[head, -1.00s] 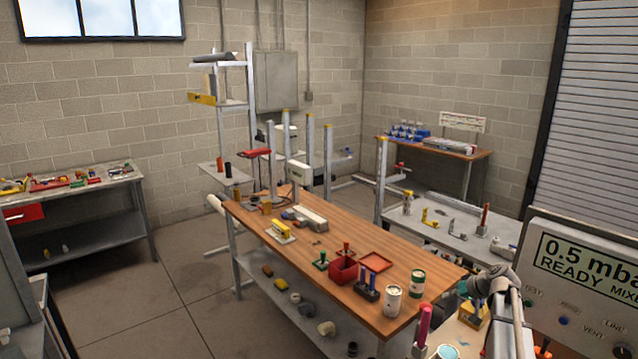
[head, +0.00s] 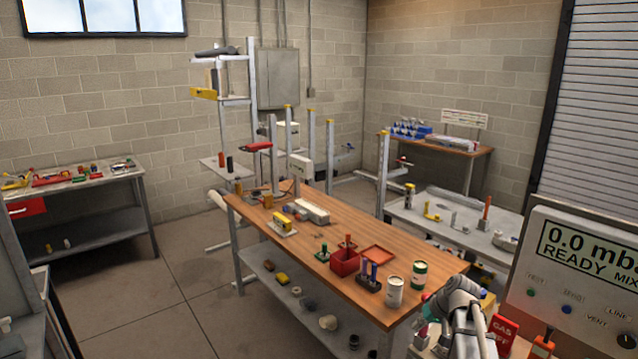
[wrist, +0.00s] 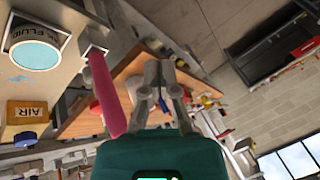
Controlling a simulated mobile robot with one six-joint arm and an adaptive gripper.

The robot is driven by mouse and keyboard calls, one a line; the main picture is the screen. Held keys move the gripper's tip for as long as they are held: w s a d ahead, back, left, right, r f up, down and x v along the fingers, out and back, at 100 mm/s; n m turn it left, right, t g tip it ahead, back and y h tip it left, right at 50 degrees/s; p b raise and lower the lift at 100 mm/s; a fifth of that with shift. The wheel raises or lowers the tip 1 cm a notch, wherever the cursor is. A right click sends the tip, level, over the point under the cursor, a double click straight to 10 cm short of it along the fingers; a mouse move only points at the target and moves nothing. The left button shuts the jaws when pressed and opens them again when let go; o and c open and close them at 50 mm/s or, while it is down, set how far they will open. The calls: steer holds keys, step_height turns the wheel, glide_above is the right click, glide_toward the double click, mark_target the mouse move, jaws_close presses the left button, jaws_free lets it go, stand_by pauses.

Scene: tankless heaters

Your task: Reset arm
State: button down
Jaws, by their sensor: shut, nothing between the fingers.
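My gripper (wrist: 160,78) shows in the wrist view with its two grey fingers close together and nothing between them. Its teal body fills the bottom middle of that view. The fingers point towards the wooden workbench (wrist: 90,118), which appears tilted in that view, and hold nothing. In the head view my grey arm is at the lower right, in front of the near end of the workbench (head: 335,240); the fingers cannot be made out there.
A pink handle (wrist: 103,90) stands left of my fingers in the wrist view, beside a yellow AIR block (wrist: 27,112). A pressure panel (head: 575,260) reading 0.0 and a red gas-off block (head: 503,332) are close to my arm. White and green cans (head: 395,291) stand on the workbench's near end.

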steer(key=s+a+f+g+h+b, duration=0.1)
steer(key=s+a+f, duration=0.3)
steer(key=s, duration=0.5)
steer(key=s+a+f+g+h+b, duration=0.2)
steer(key=s+a+f+h+b, duration=0.1)
steer(key=s+a, duration=0.4)
steer(key=shift+s+a+f+g+h+b, duration=0.2)
steer(key=shift+s+f+g+h+b, duration=0.15)
steer(key=shift+s+f+b, duration=0.55)
stand_by(1.3)
